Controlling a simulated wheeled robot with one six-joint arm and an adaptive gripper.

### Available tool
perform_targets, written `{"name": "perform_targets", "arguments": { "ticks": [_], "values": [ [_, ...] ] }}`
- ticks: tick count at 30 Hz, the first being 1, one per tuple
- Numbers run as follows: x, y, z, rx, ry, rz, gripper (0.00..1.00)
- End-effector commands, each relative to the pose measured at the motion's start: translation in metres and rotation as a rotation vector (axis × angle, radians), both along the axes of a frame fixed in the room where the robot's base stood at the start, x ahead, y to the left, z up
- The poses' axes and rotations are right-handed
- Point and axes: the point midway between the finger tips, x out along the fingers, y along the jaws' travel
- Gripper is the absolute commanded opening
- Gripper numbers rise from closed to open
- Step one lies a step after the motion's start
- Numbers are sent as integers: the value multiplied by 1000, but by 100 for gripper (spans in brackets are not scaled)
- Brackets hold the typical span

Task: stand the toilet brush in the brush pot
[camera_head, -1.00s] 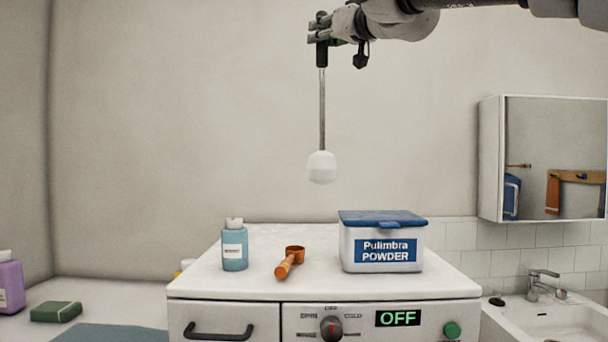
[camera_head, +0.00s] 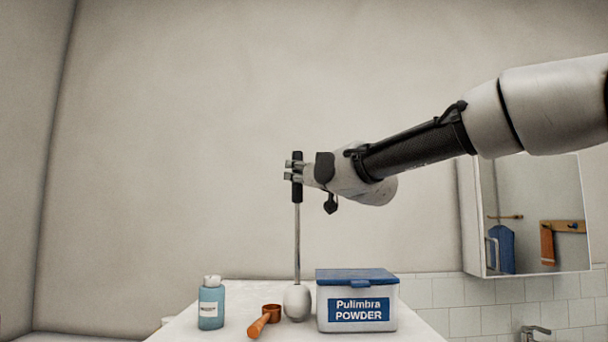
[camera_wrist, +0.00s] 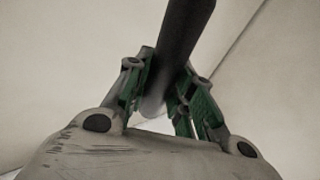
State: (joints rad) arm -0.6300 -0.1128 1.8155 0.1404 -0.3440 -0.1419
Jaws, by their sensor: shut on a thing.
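The toilet brush has a black handle (camera_head: 297,165), a thin metal rod (camera_head: 297,240) and a rounded white head (camera_head: 297,302). It hangs upright, head down. My gripper (camera_head: 293,172) is shut on the black handle from the right. In the wrist view the dark handle (camera_wrist: 181,45) runs between my gripper's fingers (camera_wrist: 165,95). The white head shows between the orange scoop and the powder box, low over the white top; I cannot tell whether it touches anything. No brush pot can be made out in either view.
A mirror cabinet (camera_head: 530,215) hangs at right above a tap (camera_head: 534,332). The wall space left of the brush is clear.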

Motion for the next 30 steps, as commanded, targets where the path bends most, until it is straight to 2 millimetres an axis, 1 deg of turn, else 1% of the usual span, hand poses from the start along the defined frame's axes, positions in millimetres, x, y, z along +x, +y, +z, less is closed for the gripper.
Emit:
{"name": "perform_targets", "arguments": {
  "ticks": [2,12,13,15,16,26,29,30],
  "values": [
    [0,2,-4,1,-2,1,0],
    [0,2,-8,0,-1,1,0],
    [0,2,-7,0,-1,1,29],
    [0,2,-7,0,-1,1,42],
    [0,2,-7,0,-1,1,45],
    [0,2,-5,1,-2,1,45],
    [-8,-3,-7,0,-1,1,45],
    [-13,-7,-7,1,-2,1,45]
  ]
}}
